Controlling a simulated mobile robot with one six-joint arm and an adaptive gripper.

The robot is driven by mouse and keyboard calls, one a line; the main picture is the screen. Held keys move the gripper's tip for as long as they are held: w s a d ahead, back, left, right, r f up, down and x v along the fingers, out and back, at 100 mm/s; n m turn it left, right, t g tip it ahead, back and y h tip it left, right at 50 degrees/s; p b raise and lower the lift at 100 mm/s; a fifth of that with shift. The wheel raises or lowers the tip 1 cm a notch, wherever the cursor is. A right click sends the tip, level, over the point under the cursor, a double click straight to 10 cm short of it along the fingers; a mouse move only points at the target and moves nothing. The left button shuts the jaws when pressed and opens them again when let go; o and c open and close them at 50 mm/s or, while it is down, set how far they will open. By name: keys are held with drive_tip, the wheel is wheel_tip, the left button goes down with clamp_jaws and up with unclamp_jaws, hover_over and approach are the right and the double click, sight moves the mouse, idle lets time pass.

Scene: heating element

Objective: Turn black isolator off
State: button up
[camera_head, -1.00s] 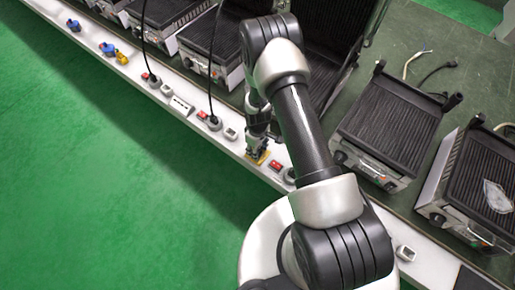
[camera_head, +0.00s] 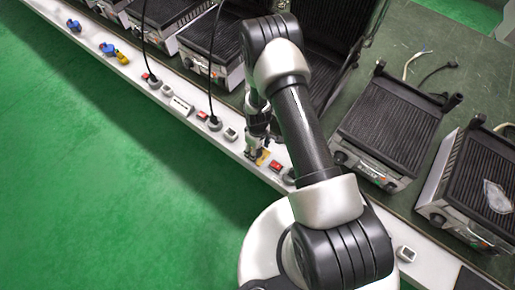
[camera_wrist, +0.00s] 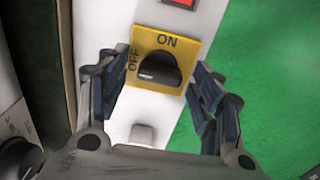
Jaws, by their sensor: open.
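The black isolator (camera_wrist: 160,69) is a dark rotary knob on a yellow plate (camera_wrist: 174,42) marked ON at the top and OFF at the left. Its grip looks roughly crosswise, but I cannot tell exactly which mark it points to. My gripper (camera_wrist: 157,82) is open, with one finger on each side of the knob and plate. No clear contact with the knob shows. In the head view my gripper (camera_head: 255,148) is down at the white rail, partly covering the yellow plate (camera_head: 263,157). The knob cannot be made out there.
A red switch (camera_wrist: 182,2) sits just beyond the plate; it also shows in the head view (camera_head: 276,167). The white rail (camera_head: 180,106) carries other switches and plugs. Several contact grills (camera_head: 388,125) stand on the bench behind. The green floor in front is clear.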

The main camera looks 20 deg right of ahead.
wheel_tip(320, 180, up, 12)
idle(0.5)
idle(0.4)
